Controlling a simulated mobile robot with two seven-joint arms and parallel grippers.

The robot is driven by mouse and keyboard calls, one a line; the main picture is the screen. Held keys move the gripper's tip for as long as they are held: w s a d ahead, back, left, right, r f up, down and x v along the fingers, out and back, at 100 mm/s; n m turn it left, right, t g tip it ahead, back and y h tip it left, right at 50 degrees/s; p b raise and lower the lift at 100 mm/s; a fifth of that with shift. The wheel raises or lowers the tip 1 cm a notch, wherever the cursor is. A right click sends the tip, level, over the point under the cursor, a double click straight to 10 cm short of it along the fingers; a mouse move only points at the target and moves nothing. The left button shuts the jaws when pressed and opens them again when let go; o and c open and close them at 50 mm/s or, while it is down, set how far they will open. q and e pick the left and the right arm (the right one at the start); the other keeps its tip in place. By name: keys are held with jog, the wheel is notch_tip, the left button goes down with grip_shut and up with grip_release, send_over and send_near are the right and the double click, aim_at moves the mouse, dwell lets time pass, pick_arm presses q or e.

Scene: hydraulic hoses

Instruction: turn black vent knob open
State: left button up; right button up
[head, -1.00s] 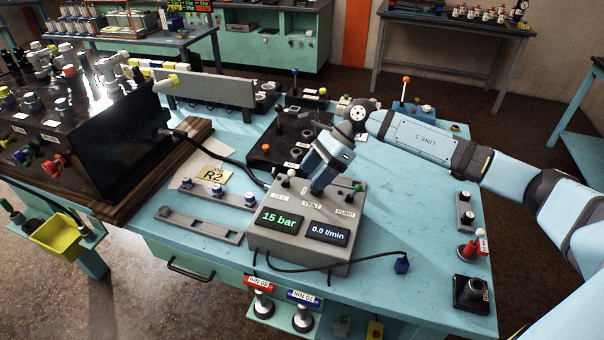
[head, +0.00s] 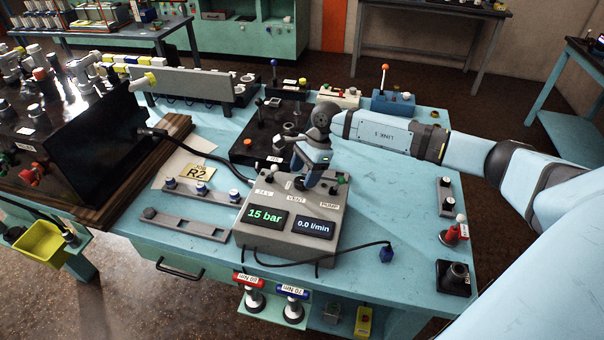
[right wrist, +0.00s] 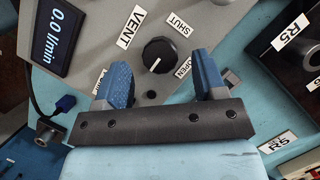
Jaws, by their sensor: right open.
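The black vent knob (right wrist: 160,54) is round with a white pointer line, on the grey console (head: 265,235) in front of me. In the right wrist view its line points toward the lower left of the picture. A VENT label (right wrist: 130,27) is to its left, a SHUT label (right wrist: 179,23) above right and an OPEN label (right wrist: 183,68) below right. My right gripper (right wrist: 163,82) is open and empty; its fingers point toward the console, with the knob beyond the gap between them. In the head view my right gripper (head: 307,179) hides the knob. My left gripper is not in view.
The console displays read 15 bar (head: 265,216) and 0.0 l/min (head: 314,227). A toggle with a white tip (head: 277,169) and a green-tipped one (head: 343,178) flank my gripper. A black cable ends in a blue plug (head: 386,255). The table's right part is mostly clear.

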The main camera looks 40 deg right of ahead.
jog(key=shift+x, duration=0.95)
jog(key=shift+c, duration=0.2)
jog(key=c, duration=0.9)
